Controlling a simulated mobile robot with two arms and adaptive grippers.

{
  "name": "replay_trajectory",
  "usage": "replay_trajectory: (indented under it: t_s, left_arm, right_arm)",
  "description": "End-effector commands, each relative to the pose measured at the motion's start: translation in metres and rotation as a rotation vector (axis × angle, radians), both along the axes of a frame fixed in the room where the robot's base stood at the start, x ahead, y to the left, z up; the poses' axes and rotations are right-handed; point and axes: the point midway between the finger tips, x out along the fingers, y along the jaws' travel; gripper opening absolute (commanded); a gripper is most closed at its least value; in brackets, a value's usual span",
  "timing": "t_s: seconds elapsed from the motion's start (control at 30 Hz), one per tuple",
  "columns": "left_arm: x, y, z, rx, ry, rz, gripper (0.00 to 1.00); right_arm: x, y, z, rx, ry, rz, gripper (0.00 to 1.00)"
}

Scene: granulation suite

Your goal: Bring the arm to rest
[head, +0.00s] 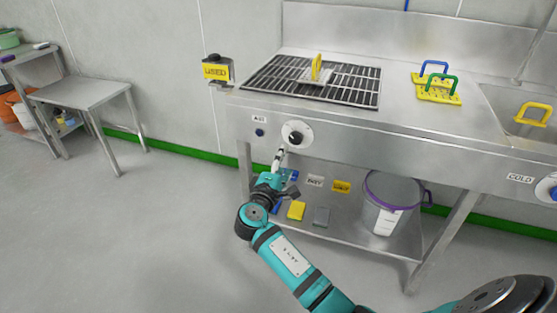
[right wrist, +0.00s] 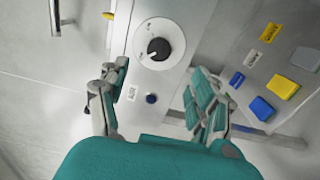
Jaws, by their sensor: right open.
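My right arm (head: 290,262) reaches in from the lower right of the head view. Its gripper (head: 281,165) is in front of the steel sink unit, just below a black knob on a white dial (head: 295,132). In the right wrist view the gripper (right wrist: 159,82) is open, its fingers spread wide with nothing between them. The dial (right wrist: 160,46) lies beyond the fingertips, apart from them. My left gripper is not in view.
The sink unit (head: 400,135) carries a drain grate (head: 275,80) and yellow pads with handles (head: 437,90). Its lower shelf (head: 345,248) holds a purple-rimmed bucket (head: 384,205) and coloured blocks. A steel table (head: 85,93) stands left, with open floor (head: 130,230) before it.

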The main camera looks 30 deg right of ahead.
Motion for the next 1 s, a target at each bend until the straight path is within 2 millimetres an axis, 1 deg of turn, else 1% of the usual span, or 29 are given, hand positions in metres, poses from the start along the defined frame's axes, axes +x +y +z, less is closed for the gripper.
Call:
replay_trajectory:
  t_s: [0.17,0.23,0.27,0.33,0.37,0.47,0.5,0.57,0.6,0.67,0.7,0.77,0.8,0.87,0.9,0.97,1.0]
  left_arm:
    - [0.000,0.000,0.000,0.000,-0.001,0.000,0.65]
    - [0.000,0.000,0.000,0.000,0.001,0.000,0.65]
    - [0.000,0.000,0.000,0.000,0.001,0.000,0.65]
    - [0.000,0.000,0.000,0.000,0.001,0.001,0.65]
    - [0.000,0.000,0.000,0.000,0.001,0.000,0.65]
    - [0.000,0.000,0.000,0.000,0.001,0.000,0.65]
    - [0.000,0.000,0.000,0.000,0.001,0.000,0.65]
    - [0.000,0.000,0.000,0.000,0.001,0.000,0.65]
    - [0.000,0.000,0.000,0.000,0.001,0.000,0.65]
    - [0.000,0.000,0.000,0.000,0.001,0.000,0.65]
    - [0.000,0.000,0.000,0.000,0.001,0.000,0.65]
    - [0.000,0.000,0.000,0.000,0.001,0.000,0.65]
    - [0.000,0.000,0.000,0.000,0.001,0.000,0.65]
    - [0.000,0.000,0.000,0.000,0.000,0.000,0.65]
    - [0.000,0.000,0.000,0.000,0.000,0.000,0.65]
    - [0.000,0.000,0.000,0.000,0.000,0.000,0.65]
    - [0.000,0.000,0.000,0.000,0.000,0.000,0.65]
  right_arm:
    - [0.000,0.000,0.000,0.001,-0.001,0.000,0.65]
    - [0.000,0.000,-0.003,0.005,0.004,0.002,0.65]
    - [-0.001,0.000,-0.007,0.011,0.010,0.005,0.65]
    - [-0.003,0.001,-0.025,0.042,0.035,0.017,0.65]
    - [-0.005,0.002,-0.037,0.065,0.051,0.026,0.65]
    - [-0.018,0.008,-0.095,0.172,0.128,0.061,0.65]
    - [-0.027,0.012,-0.123,0.228,0.165,0.076,0.65]
    - [-0.043,0.018,-0.166,0.321,0.221,0.093,0.65]
    - [-0.056,0.023,-0.194,0.386,0.254,0.100,0.65]
    - [-0.078,0.031,-0.234,0.483,0.305,0.105,0.65]
    - [-0.095,0.037,-0.260,0.549,0.335,0.105,0.65]
    - [-0.122,0.046,-0.296,0.649,0.379,0.096,0.65]
    - [-0.142,0.053,-0.319,0.718,0.406,0.086,0.65]
    - [-0.174,0.063,-0.351,0.821,0.444,0.064,0.65]
    - [-0.196,0.070,-0.370,0.889,0.465,0.044,0.65]
    - [-0.227,0.080,-0.395,0.983,0.491,0.012,0.65]
    - [-0.246,0.085,-0.408,1.039,0.503,-0.011,0.65]
